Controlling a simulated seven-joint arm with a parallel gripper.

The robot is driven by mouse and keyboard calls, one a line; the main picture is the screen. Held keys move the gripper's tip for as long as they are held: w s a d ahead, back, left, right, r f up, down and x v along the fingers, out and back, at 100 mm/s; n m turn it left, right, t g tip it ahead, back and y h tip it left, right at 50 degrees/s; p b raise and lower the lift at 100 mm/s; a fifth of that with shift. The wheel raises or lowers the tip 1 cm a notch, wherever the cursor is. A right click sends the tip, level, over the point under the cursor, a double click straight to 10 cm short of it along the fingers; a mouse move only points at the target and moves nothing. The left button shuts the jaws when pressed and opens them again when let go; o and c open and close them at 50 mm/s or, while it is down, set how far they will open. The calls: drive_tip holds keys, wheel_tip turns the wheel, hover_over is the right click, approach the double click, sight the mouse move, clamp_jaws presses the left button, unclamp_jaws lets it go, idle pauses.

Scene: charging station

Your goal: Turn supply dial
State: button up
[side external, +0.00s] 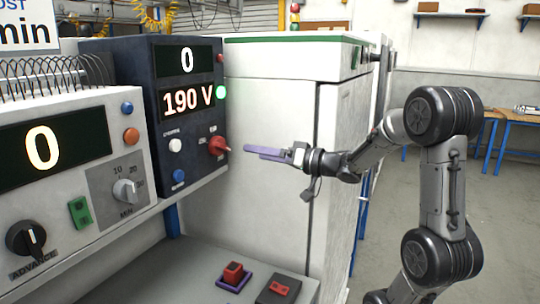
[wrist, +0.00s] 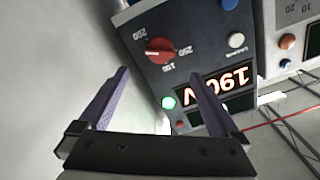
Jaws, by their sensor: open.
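The supply dial is a red knob (side external: 218,146) at the lower right of a dark blue panel (side external: 152,125). The panel's displays read 0 and 190 V, and a green lamp glows beside the lower one. In the wrist view the dial (wrist: 160,51) appears upside down, with 150, 200 and 250 marked around it and a pale pointer line. My gripper (side external: 250,151) is open, with its purple fingers aimed at the dial and a short gap left between them. In the wrist view my gripper (wrist: 158,80) shows empty, with the dial beyond and roughly between the fingertips.
A second light panel with a 0 display (side external: 42,147) stands at left. A red button on a purple base (side external: 234,276) sits on the bench below. A white cabinet (side external: 265,180) stands behind my gripper.

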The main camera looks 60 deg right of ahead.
drive_tip(key=shift+s, duration=1.15)
